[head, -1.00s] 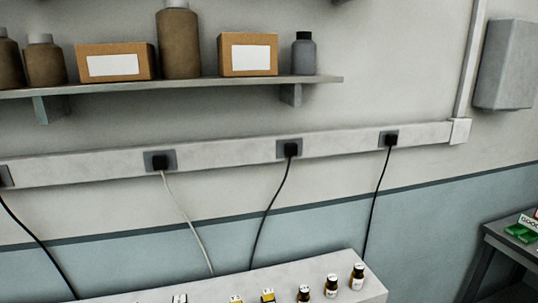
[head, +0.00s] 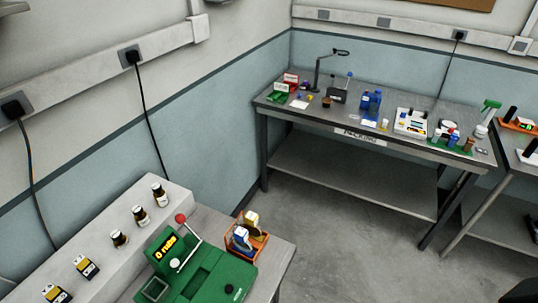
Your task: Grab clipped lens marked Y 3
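No label reading Y 3 can be made out in the head view. An orange rack (head: 262,246) on the near bench holds a piece with a blue part (head: 240,238) and one with a yellow part (head: 251,219); their markings are too small to read. Black-and-yellow pieces (head: 86,267) lie on the pale raised ledge at the lower left; I cannot tell whether any is a clipped lens. Neither of my grippers is clearly in view.
A green device (head: 198,265) with a red-knobbed lever stands left of the rack. Small brown bottles (head: 140,215) line the ledge. A grey packing bench (head: 345,128) with many items stands at the back. Open floor (head: 350,240) lies between the benches.

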